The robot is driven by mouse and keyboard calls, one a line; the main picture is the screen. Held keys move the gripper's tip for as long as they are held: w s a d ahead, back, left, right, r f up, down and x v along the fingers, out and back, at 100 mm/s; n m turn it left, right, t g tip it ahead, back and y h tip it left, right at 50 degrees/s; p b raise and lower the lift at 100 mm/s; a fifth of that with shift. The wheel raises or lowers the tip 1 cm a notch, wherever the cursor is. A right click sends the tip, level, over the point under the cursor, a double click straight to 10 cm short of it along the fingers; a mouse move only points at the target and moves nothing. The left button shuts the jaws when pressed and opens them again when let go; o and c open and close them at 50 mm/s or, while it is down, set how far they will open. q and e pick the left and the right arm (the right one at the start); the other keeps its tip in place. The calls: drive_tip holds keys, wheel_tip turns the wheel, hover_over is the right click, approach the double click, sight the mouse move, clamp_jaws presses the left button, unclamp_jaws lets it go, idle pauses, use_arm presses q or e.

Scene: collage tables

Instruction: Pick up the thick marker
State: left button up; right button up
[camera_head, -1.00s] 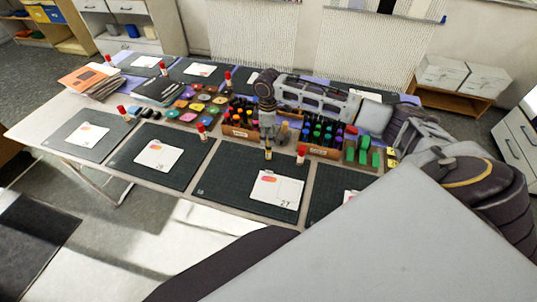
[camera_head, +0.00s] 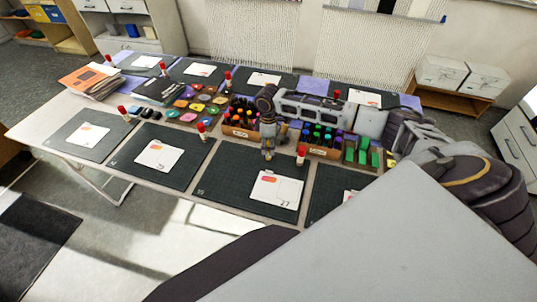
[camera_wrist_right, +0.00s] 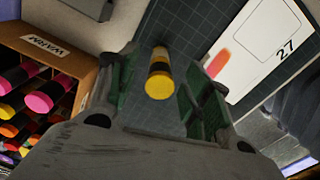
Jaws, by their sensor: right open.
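The thick marker (camera_wrist_right: 159,82), yellow with a dark band, stands on the dark green cutting mat (camera_head: 228,190) that carries card 27. In the right wrist view it is between the two fingers of my right gripper (camera_wrist_right: 162,92), which is open, with gaps beside the marker. In the head view my right gripper (camera_head: 268,153) points down at the mat's back edge and hides most of the marker. My left gripper is not in view.
Wooden boxes of markers stand just behind, one labelled WARM (camera_wrist_right: 47,42). A red-capped glue stick (camera_head: 301,154) stands to the right of the gripper. Card 27 (camera_head: 276,189) lies in front. Green blocks (camera_head: 362,153) are further right.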

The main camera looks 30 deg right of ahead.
idle(0.3)
drive_tip(key=c, duration=0.8)
drive_tip(key=shift+c, duration=0.2)
drive_tip(key=shift+r, duration=0.1)
drive_tip(key=shift+r, duration=4.9)
drive_tip(key=shift+s+a+r+p, duration=0.15)
drive_tip(key=shift+s+r+p, duration=0.2)
drive_tip(key=shift+p, duration=0.3)
drive_tip(key=shift+s+a+r+p, duration=0.1)
drive_tip(key=shift+r+p, duration=0.3)
drive_tip(key=shift+p, duration=0.2)
